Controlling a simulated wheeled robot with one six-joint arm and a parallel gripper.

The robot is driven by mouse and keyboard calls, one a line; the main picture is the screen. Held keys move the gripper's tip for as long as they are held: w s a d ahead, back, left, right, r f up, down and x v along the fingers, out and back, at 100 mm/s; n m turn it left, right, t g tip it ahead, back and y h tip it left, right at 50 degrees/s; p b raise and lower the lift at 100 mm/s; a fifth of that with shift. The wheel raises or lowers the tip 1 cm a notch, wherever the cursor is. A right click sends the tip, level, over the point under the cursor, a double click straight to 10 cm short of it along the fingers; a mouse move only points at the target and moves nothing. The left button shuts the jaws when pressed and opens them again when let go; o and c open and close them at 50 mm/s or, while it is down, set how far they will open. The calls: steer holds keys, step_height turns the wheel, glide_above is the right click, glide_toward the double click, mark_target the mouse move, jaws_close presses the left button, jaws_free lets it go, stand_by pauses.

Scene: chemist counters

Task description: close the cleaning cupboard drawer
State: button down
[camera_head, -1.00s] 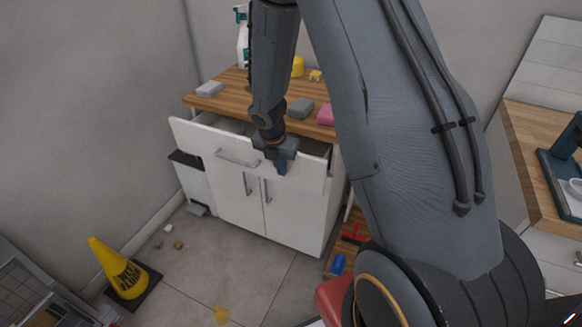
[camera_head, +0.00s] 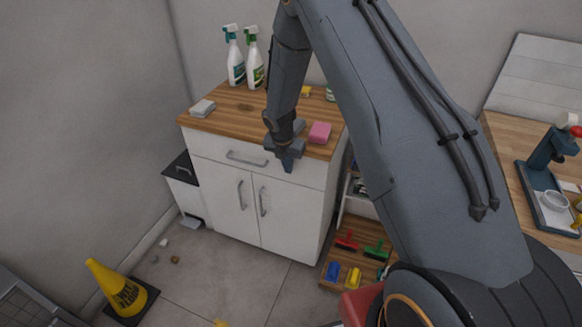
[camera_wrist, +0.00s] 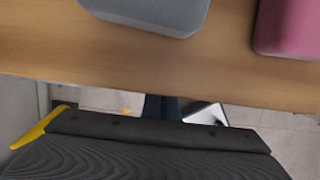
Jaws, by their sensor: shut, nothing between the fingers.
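The cleaning cupboard (camera_head: 283,215) is white with a wooden top and two doors below a wide drawer. The drawer front (camera_head: 215,151) sits flush with the cupboard face, with no gap visible under the top. Its silver bar handle (camera_head: 246,159) is left of my gripper. My gripper (camera_head: 287,166) is shut and empty, pointing down in front of the drawer's right half; whether it touches the front cannot be told. In the wrist view, the wooden top (camera_wrist: 150,65) fills the upper part and the drawer is hidden.
On the top stand two spray bottles (camera_head: 235,62), a light sponge (camera_head: 202,108) and a pink sponge (camera_head: 319,132). A yellow wet-floor cone (camera_head: 117,287) stands on the floor at left. A low shelf with brushes (camera_head: 345,241) is right of the cupboard. The floor in front is mostly clear.

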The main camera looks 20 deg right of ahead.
steer(key=shift+w+d+r, duration=0.1)
steer(key=shift+w+d, duration=0.1)
steer(key=shift+w, duration=0.05)
steer(key=s+a+r+b, duration=0.1)
steer(key=s+a+r, duration=0.3)
steer(key=r, duration=0.5)
steer(key=shift+s+r, duration=0.3)
steer(key=shift+s, duration=0.6)
steer(key=s+d+r+m, duration=0.2)
steer(key=s+r+m, duration=0.4)
steer(key=s+m, duration=0.7)
steer(key=s+d+r+m+y, duration=0.1)
steer(key=s+r+m, duration=0.5)
steer(key=s+m, duration=0.7)
steer(key=d+m, duration=0.1)
steer(key=m, duration=0.1)
steer(key=shift+m+g+y, duration=0.3)
steer(key=shift+g, duration=0.1)
steer(key=shift+d, duration=0.1)
